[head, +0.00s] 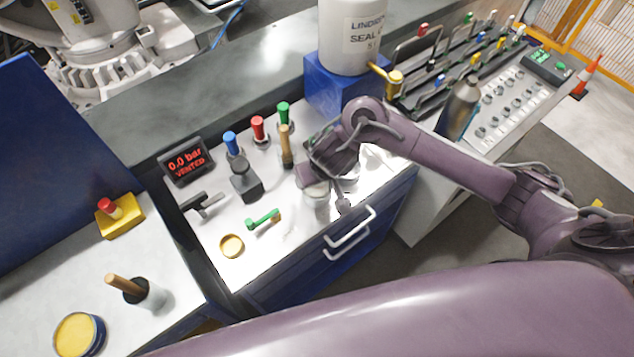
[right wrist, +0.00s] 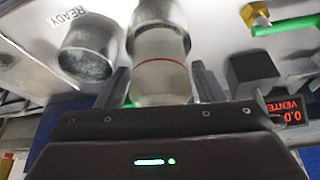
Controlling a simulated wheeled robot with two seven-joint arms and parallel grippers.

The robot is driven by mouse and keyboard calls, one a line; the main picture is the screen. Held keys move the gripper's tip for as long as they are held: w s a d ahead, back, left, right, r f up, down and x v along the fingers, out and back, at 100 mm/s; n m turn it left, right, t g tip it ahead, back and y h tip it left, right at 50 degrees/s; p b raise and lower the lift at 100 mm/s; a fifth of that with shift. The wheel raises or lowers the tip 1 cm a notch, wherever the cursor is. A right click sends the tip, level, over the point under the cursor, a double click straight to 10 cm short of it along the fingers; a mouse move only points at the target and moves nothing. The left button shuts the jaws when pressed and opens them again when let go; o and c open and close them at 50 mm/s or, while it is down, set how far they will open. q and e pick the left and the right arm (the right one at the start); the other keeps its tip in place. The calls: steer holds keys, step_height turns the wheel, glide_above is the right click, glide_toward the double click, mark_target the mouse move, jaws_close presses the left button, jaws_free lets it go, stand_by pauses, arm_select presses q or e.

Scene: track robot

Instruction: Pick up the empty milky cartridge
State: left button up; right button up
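The milky cartridge (right wrist: 160,75) is a pale translucent cylinder with a red ring line, in the right wrist view. Its far end meets a metal cup-like part (right wrist: 158,14); I cannot tell whether it sits inside it. My right gripper (right wrist: 160,88) has one finger on each side of the cartridge, with a visible gap on both sides, so it is open around it. In the head view my right gripper (head: 326,192) is low over the white worktop and hides most of the cartridge. I cannot tell what is inside the cartridge. My left gripper is not in view.
A metal cup (right wrist: 88,48) stands beside a READY label (right wrist: 68,16).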

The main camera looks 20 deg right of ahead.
steer(key=c, duration=0.8)
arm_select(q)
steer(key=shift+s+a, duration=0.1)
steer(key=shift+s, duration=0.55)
arm_select(e)
steer(key=shift+r, duration=0.15)
steer(key=shift+c, duration=0.2)
